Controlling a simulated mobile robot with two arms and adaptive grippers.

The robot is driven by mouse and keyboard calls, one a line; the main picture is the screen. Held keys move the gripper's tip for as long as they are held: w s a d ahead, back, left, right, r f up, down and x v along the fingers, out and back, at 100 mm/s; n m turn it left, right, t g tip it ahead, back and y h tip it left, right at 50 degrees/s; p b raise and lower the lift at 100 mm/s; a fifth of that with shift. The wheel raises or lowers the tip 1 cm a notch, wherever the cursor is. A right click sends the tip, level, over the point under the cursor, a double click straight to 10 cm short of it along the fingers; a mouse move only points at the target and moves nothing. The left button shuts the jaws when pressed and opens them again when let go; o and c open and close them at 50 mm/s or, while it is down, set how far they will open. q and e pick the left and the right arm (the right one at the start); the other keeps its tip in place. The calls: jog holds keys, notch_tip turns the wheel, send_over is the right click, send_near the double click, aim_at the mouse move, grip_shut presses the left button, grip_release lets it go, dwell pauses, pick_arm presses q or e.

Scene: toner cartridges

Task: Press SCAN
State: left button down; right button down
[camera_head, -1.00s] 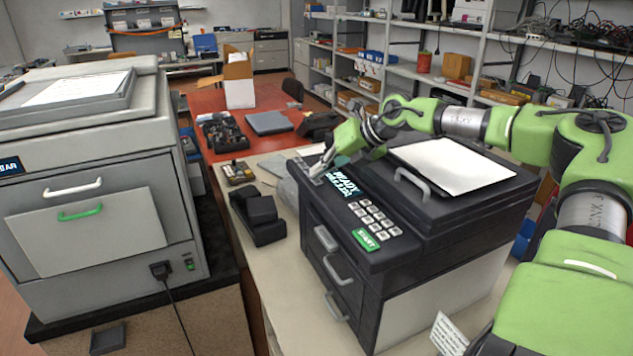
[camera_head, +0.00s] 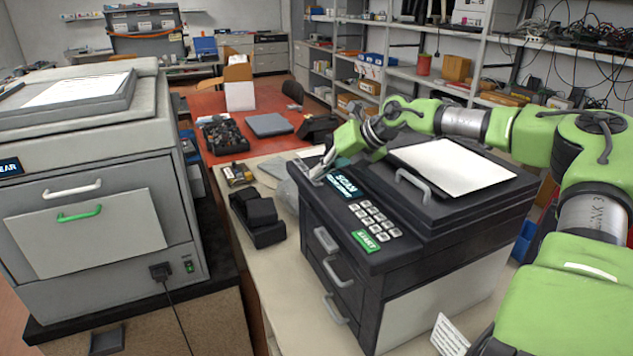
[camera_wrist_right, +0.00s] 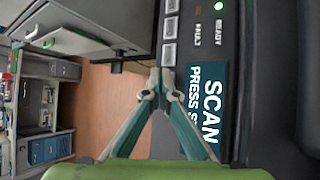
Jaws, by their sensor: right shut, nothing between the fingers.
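The black copier (camera_head: 325,262) stands on the table, its panel facing up. Its display (camera_head: 343,186) reads SCAN. In the right wrist view the display (camera_wrist_right: 207,105) reads SCAN, with PRESS and a cut-off word below. Beside it runs a column of grey buttons (camera_wrist_right: 170,28); their labels are not legible. My right gripper (camera_head: 320,176) is shut and empty, its tips at the far left end of the panel. In the wrist view the tips (camera_wrist_right: 160,78) are at the lowest visible button and partly hide it; contact cannot be told. My left gripper is not in view.
A number keypad (camera_head: 380,218) and a green START key (camera_head: 365,241) are near the panel's front. Paper (camera_head: 452,165) lies on the lid. A READY light (camera_wrist_right: 219,7) glows green. A grey machine (camera_head: 90,215) stands left; a black device (camera_head: 257,217) lies between.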

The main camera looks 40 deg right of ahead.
aim_at(319, 182)
jog(key=shift+r, duration=0.6)
jog(key=shift+r+p, duration=1.4)
jog(key=shift+r, duration=1.1)
